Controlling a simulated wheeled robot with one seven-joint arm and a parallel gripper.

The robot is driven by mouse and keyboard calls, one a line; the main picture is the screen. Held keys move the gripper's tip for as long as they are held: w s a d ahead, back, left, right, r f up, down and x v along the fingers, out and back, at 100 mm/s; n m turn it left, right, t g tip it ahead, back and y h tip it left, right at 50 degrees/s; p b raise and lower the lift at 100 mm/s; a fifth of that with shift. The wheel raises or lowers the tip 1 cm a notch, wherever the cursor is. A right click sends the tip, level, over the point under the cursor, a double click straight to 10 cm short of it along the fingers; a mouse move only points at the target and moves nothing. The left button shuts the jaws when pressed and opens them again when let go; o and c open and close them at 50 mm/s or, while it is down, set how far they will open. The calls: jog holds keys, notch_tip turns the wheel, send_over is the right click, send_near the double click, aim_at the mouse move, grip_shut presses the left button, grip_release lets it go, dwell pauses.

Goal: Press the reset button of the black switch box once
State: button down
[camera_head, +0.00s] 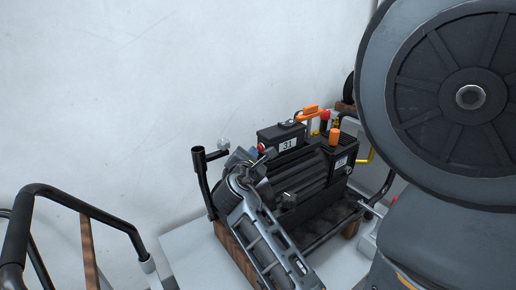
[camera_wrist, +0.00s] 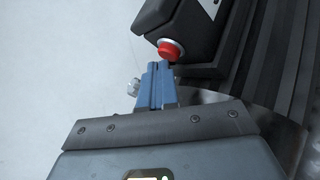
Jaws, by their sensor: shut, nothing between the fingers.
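The black switch box (camera_head: 281,138) sits on top of the motor unit and carries a white label reading 31. Its red button (camera_head: 261,148) is on the left end. In the wrist view the red button (camera_wrist: 169,49) stands in a pale ring on the end of the black box (camera_wrist: 165,15). My gripper (camera_wrist: 160,65) is shut and empty, its blue fingers pointing at the button, with the tips right at its lower edge. I cannot tell whether they touch. In the head view my gripper (camera_head: 254,156) is just beside the button, partly hidden by my wrist.
The ribbed black motor (camera_head: 300,172) lies right of my gripper. A black post (camera_head: 202,175) with a silver knob stands close on the left. An orange handle (camera_head: 308,113) is above the box. A black tubular rail (camera_head: 45,190) is at lower left, and the white wall (camera_head: 150,80) behind is bare.

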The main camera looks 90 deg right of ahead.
jog(key=shift+s+d+p, duration=0.5)
jog(key=shift+s, duration=0.1)
dwell(1.1)
jog(key=shift+w+a, duration=0.7)
jog(key=shift+w, duration=0.15)
jog(key=shift+w, duration=0.1)
jog(key=shift+w+a+p, duration=0.25)
jog(key=shift+w+a, duration=0.7)
jog(key=shift+w, duration=0.2)
jog(key=shift+w+a+p, duration=0.2)
jog(key=shift+w+a, duration=0.75)
jog(key=shift+w, duration=0.15)
